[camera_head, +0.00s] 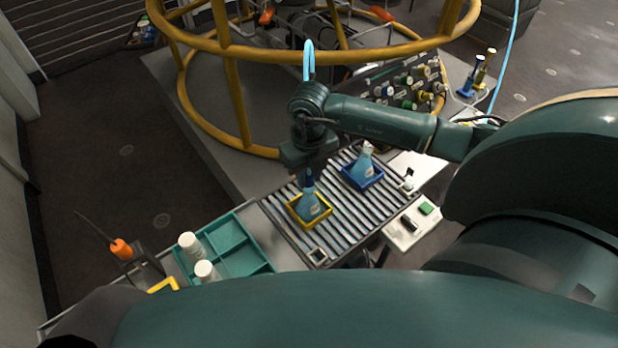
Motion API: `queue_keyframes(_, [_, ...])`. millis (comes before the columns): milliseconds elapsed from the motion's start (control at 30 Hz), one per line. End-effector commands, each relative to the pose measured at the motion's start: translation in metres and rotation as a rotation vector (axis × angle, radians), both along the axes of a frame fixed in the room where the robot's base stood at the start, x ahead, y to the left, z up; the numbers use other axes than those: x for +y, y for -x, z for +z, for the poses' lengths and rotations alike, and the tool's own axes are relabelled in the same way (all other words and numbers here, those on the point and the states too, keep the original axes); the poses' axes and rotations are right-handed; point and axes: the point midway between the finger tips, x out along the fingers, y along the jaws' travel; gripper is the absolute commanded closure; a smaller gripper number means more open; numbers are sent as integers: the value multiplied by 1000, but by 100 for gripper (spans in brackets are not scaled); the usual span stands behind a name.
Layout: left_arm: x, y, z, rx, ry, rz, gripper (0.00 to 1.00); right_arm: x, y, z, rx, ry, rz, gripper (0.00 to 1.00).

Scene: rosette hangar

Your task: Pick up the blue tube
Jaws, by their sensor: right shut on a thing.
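My right gripper (307,180) points down over the slatted rack and is shut on the top of a blue tube (312,207). The tube is light blue with a pale label and a dark blue upper end. It is upright within a yellow square frame (296,212); I cannot tell whether its base touches the rack. A second light blue container (364,165) with a white top stands in a blue square frame (362,185) to the right. My left gripper is not in view.
A teal divided tray (238,252) with white-capped containers (190,243) lies to the left. An orange-handled tool (121,249) stands beyond it. A yellow ring-shaped frame (240,95) rises behind the rack (340,220). A white board (410,230) with small parts lies right.

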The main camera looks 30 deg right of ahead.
Motion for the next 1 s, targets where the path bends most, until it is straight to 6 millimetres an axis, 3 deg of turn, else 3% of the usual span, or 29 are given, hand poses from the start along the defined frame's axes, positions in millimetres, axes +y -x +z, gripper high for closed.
queue_keyframes(467, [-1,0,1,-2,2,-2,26,0,-1,8,-2,-1,0,95])
queue_keyframes(667, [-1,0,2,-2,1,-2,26,-1,-1,35,-4,0,0,95])
queue_keyframes(1000, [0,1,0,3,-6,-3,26,0,-2,106,-6,0,0,95])
